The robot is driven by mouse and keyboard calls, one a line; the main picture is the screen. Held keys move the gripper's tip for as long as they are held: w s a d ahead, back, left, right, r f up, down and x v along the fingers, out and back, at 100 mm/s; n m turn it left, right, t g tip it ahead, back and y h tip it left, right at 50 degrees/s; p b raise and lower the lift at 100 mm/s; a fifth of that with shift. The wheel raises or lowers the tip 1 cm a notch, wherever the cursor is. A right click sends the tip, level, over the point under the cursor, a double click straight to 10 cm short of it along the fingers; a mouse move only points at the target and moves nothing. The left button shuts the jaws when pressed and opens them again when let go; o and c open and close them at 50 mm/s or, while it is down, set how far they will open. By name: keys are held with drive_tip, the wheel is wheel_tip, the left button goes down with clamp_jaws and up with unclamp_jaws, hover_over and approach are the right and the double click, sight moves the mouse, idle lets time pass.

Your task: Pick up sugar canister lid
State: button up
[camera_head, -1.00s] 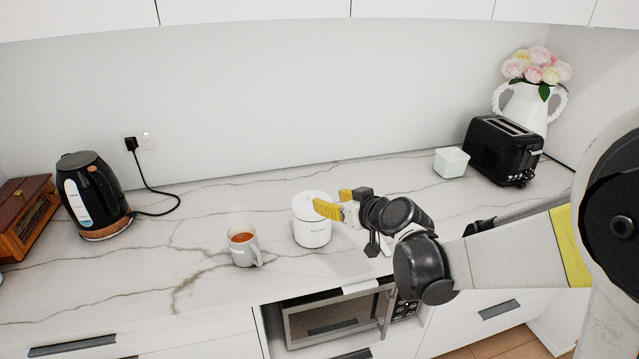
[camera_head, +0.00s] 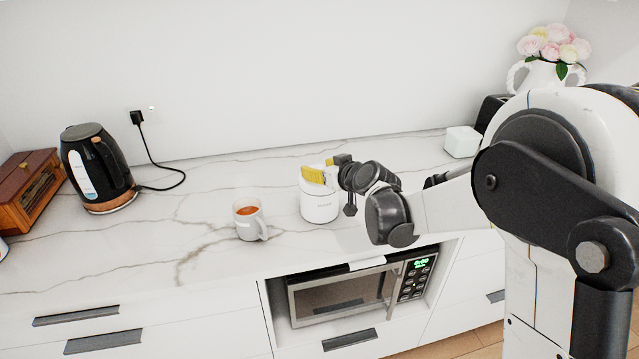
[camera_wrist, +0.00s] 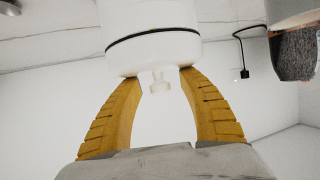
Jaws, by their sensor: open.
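The white sugar canister (camera_head: 319,208) stands upright on the marble counter, right of the mug. In the wrist view, upside down, the white lid (camera_wrist: 150,57) sits on the canister (camera_wrist: 150,15), with a dark ring between them and a small pale knob (camera_wrist: 159,84) at its centre. My gripper (camera_head: 318,173) is at the canister's top, and its yellow fingers hide much of the lid in the head view. In the wrist view the gripper (camera_wrist: 160,76) is open, one finger on each side of the knob, tips close to the lid. I cannot tell whether they touch it.
A mug of tea (camera_head: 246,227) stands left of the canister. A black kettle (camera_head: 92,175) and a wooden box (camera_head: 28,190) are farther left. A small white container (camera_head: 462,142), a dark toaster (camera_head: 490,112) and a flower vase (camera_head: 535,75) are at the right. A microwave (camera_head: 340,300) sits below the counter.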

clamp_jaws()
drive_tip(key=shift+r, duration=0.1)
